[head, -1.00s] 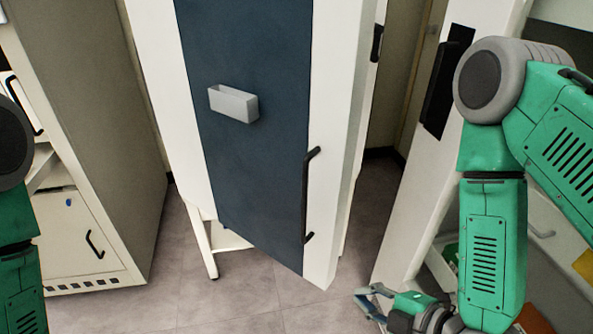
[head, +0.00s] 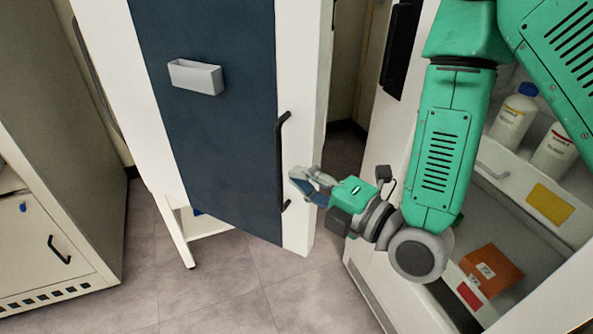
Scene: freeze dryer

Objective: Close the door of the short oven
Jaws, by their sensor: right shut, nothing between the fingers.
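A tall white door with a dark blue panel (head: 215,120) stands in the middle of the head view. I take it as the oven door; how far it stands open is hard to tell. A black vertical handle (head: 281,160) is near its right edge, and a small white box (head: 195,77) is fixed to the panel. My right gripper (head: 300,182) is shut and empty. Its tips overlap the door's white right edge, just right of the handle's lower part. I cannot tell whether they touch it. My left gripper is out of view.
A beige cabinet (head: 50,140) stands at the left. At the right, a white cabinet (head: 375,285) has open shelves with bottles (head: 513,116) and an orange box (head: 490,270), close to my right arm. Grey tiled floor (head: 225,290) is clear in front of the door.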

